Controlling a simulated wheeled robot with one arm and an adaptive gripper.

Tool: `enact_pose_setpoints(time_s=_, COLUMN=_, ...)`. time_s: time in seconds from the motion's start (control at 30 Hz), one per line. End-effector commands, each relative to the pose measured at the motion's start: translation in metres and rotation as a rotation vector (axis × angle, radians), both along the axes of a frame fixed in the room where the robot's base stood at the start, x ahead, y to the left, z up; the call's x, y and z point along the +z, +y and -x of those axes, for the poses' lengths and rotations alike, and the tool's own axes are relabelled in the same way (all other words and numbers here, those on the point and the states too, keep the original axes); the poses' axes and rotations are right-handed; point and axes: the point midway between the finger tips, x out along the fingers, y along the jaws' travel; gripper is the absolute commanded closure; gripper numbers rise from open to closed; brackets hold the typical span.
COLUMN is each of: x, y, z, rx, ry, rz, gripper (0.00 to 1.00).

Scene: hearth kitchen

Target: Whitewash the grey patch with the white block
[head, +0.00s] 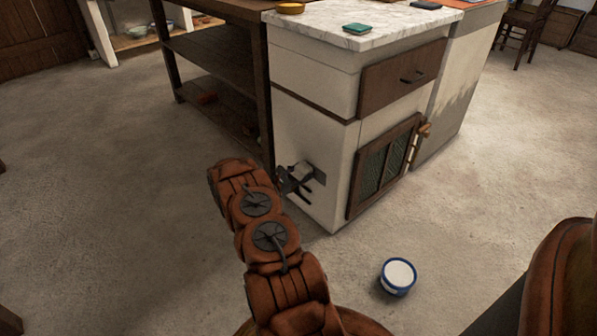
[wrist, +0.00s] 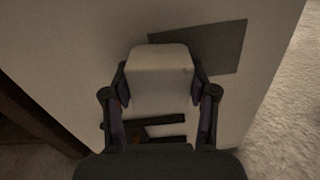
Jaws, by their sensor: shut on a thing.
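My gripper (head: 297,180) is at the white side panel of the kitchen island (head: 300,140). In the wrist view my gripper (wrist: 160,82) is shut on the white block (wrist: 160,62), with one finger on each side. The grey patch (wrist: 215,46) is a slanted dark rectangle on the panel. The block overlaps its left part in the wrist view, and its right part shows beyond the block. I cannot tell whether the block touches the panel. In the head view my gripper largely hides the block.
A blue-rimmed tub with a white top (head: 398,277) stands on the floor right of my arm. Dark open shelves (head: 215,60) adjoin on the left. Floor at left is clear.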

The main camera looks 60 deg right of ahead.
Motion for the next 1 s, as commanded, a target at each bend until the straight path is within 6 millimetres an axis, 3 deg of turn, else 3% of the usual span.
enact_pose_setpoints(time_s=1.0, x=0.001, y=0.015, z=0.057, rx=0.0, ry=0.001, rz=0.002, gripper=0.7)
